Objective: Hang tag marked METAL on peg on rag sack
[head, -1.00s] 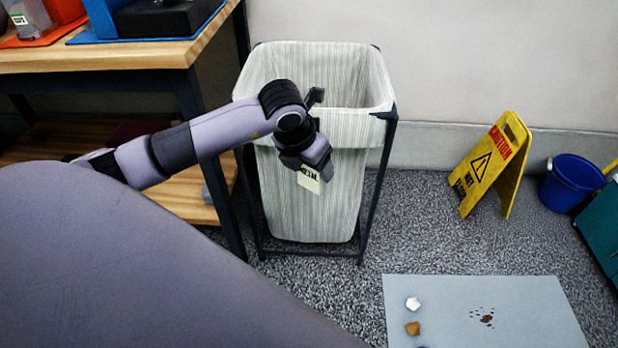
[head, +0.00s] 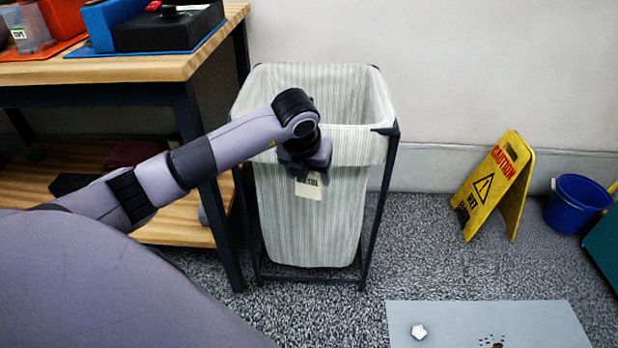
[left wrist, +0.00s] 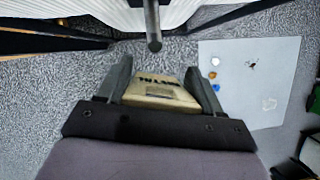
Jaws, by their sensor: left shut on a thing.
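A cream tag (head: 308,189) with dark lettering hangs below my left gripper (head: 307,168) in the head view. In the left wrist view the tag (left wrist: 160,92) sits between the two fingers of the gripper (left wrist: 157,72), which is shut on it; its lettering looks like METAL. The rag sack (head: 310,225), pale and striped, hangs in a dark frame behind the gripper. A grey peg (left wrist: 152,25) sticks out from the sack side in the left wrist view, its round end beyond the tag and apart from it. In the head view the gripper hides the peg. My right gripper is not in view.
A wooden workbench (head: 120,70) with trays stands left of the sack. A yellow caution sign (head: 492,185) and a blue bucket (head: 576,203) stand to the right. A grey mat (head: 480,318) lies on the floor in front. The frame's dark post (head: 382,210) is close by.

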